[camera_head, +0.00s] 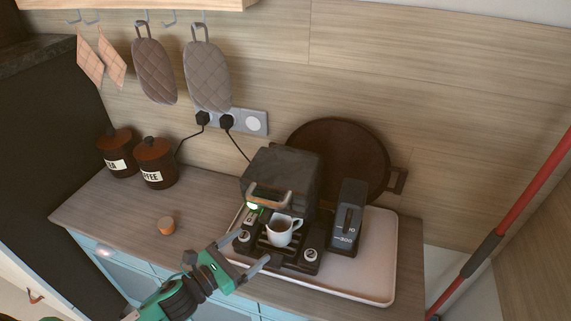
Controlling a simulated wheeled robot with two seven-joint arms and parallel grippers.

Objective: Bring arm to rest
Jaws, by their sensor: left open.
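My left gripper (243,254) comes in from the lower left on a green and black arm. Its two grey fingers are spread apart and nothing shows between them. The fingertips are in front of the left side of the black coffee machine (283,170); I cannot tell whether they touch it. A white cup (282,230) stands upright on the machine's drip grate, to the right of the gripper. A green light glows on the machine's front. My right gripper is not in view.
The machine stands on a pale tray (376,285) with a dark water tank (347,216). A round dark pan (340,150) leans behind. A red pole (520,200) is at right.

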